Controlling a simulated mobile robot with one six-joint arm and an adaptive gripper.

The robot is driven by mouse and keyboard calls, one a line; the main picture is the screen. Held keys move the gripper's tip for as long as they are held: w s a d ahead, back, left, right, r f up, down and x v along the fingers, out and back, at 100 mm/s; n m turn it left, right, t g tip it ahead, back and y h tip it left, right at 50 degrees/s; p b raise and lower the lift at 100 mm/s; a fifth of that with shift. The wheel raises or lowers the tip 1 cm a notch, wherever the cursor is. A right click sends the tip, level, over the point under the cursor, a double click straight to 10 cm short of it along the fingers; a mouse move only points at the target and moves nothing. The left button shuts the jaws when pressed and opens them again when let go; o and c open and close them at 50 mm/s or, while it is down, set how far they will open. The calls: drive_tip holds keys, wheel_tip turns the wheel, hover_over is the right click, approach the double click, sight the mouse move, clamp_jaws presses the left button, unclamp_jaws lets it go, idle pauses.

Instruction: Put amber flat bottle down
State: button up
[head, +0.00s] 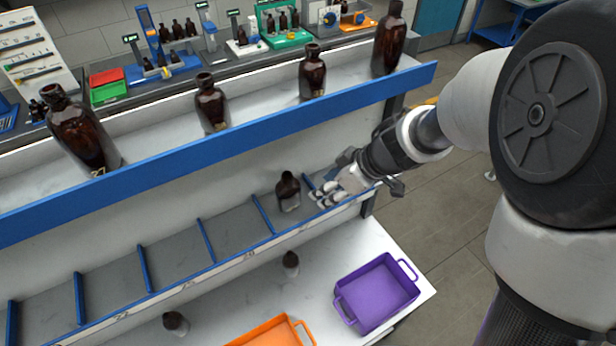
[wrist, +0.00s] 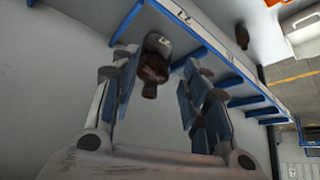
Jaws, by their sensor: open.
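An amber bottle (head: 288,192) stands upright in a divided bay of the lower shelf (head: 172,262), just left of my gripper (head: 327,192). It also shows in the wrist view (wrist: 152,68), between the spread fingers of my gripper (wrist: 158,62) and closer to the left finger. The fingers are open, with a visible gap on the bottle's right side. Whether the left finger touches the bottle cannot be told. The bottle's base appears to rest on the shelf floor.
Blue dividers (head: 262,214) split the lower shelf into bays. Larger amber bottles (head: 312,72) stand on the upper shelf behind a blue rail (head: 235,134). Below are small bottles (head: 290,264), a purple crate (head: 376,294) and an orange crate (head: 270,335). Bays further left are empty.

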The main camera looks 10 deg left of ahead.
drive_tip(key=w+d+r+m+t+h, duration=0.25)
drive_tip(key=w+d+r+t, duration=0.25)
drive_tip(key=d+r, duration=0.3)
drive_tip(key=s+d+r+m+t+h, duration=0.3)
drive_tip(key=d+r+m+h, duration=0.2)
drive_tip(key=d+r, duration=0.45)
drive_tip(key=s+d+m+g+h, duration=0.2)
drive_tip(key=s+d+m+g, duration=0.15)
drive_tip(key=s, duration=0.85)
drive_tip(key=s+a+f+g+y, duration=0.1)
drive_tip(key=s+a+f+y, duration=0.1)
drive_tip(key=s, duration=0.4)
drive_tip(key=s+a+f+m+g+y, duration=0.1)
drive_tip(key=s+a+f+g, duration=0.1)
drive_tip(key=s+a, duration=0.2)
drive_tip(key=s, duration=0.2)
drive_tip(key=shift+s+f+m+y, duration=0.2)
drive_tip(key=shift+s+m+y, duration=0.1)
drive_tip(key=shift+s+y, duration=0.05)
